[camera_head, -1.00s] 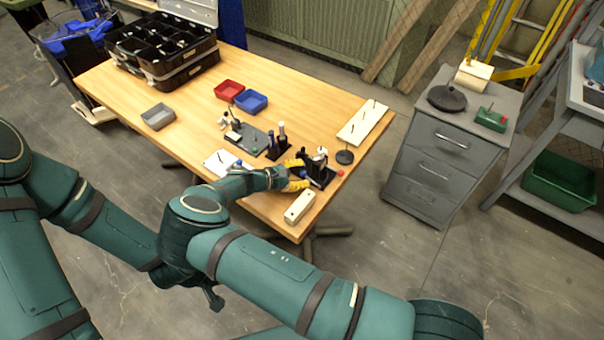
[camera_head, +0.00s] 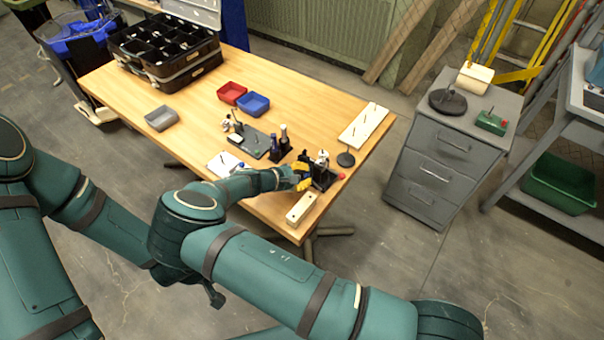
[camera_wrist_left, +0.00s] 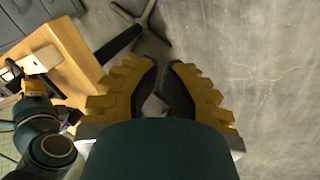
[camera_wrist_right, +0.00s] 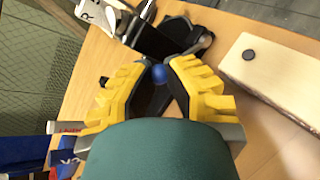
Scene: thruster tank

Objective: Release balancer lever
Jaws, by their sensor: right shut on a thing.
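The balancer, a dark device with a pale metal part, stands near the right front edge of the wooden table (camera_head: 325,176). It also shows in the right wrist view (camera_wrist_right: 180,36). Its lever ends in a blue knob (camera_wrist_right: 158,75), which sits between my right fingertips. My right gripper (camera_head: 304,178) has yellow fingers and is shut on this knob; the rest of the lever is largely hidden. My left gripper (camera_wrist_left: 162,63) hangs over bare floor beside the table, empty. Its fingertips are close together, with a narrow gap.
A cream block (camera_head: 301,208) lies close in front of the balancer. A dark bottle holder (camera_head: 278,152), a grey plate (camera_head: 250,142) and a white board (camera_head: 222,164) are to its left. A pegged board (camera_head: 364,125) lies behind. Red (camera_head: 231,92) and blue (camera_head: 253,103) trays stand farther back.

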